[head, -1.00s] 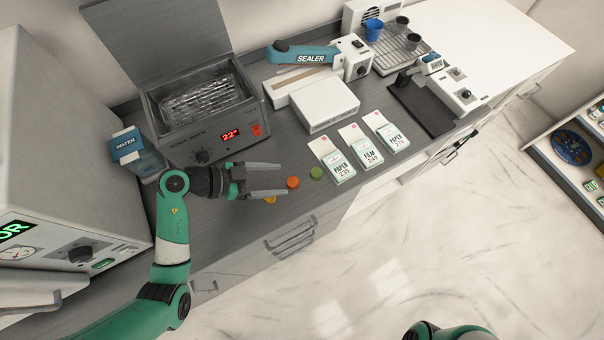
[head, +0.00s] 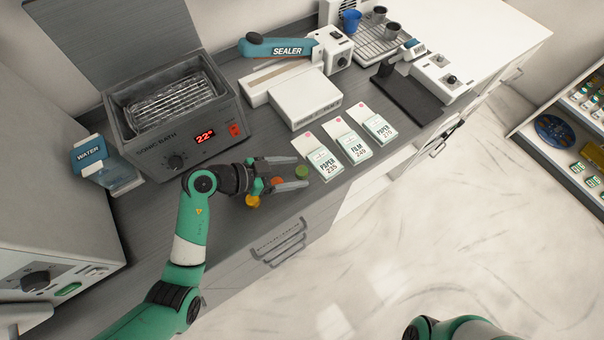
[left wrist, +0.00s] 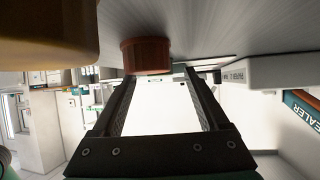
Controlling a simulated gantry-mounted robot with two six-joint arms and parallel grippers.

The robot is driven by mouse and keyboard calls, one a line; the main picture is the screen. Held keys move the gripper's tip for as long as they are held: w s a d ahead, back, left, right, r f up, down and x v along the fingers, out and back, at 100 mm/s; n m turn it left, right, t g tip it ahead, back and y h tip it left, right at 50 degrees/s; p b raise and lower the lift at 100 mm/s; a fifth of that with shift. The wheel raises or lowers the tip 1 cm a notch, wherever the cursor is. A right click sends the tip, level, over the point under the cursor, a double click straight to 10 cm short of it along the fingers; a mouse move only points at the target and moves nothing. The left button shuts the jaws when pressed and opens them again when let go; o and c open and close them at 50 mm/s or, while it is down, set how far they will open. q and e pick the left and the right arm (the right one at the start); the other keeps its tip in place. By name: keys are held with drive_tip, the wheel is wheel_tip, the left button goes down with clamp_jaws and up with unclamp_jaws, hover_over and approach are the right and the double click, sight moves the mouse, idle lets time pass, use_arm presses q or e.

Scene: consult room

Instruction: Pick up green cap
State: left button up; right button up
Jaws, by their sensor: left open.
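The green cap (head: 302,171) sits on the grey counter near its front edge. In the head view it shows between the fingertips of my left gripper (head: 305,173), which is open and holds nothing. The orange cap (head: 277,181) shows farther back between the same fingers, and the yellow cap (head: 252,201) is just below the gripper's base. The green cap is not visible there. My right gripper is not in view.
Paper and film packets (head: 322,160) lie right of the green cap. A water container (head: 105,165) stands at left. The counter's front edge is close below the caps.

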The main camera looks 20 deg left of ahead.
use_arm(q)
drive_tip(key=shift+w+d+f, duration=0.35)
drive_tip(key=shift+w+d, duration=0.1)
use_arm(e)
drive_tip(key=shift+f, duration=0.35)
use_arm(q)
drive_tip(key=shift+c, duration=0.2)
clamp_jaws()
drive_tip(key=shift+r, duration=0.15)
drive_tip(key=shift+r, duration=0.25)
wheel_tip(320, 180, up, 3)
drive_tip(key=p, duration=0.2)
drive_tip(key=shift+f+p, duration=0.2)
drive_tip(key=shift+p, duration=0.15)
drive_tip(key=s+d+r+p, duration=0.3)
drive_tip(key=d+r+p, duration=0.4)
drive_tip(key=d, duration=0.6)
wheel_tip(320, 180, up, 3)
drive_tip(key=shift+s+d+f+p, duration=0.15)
drive_tip(key=shift+s+d+p, duration=0.15)
drive_tip(key=shift+p, duration=0.1)
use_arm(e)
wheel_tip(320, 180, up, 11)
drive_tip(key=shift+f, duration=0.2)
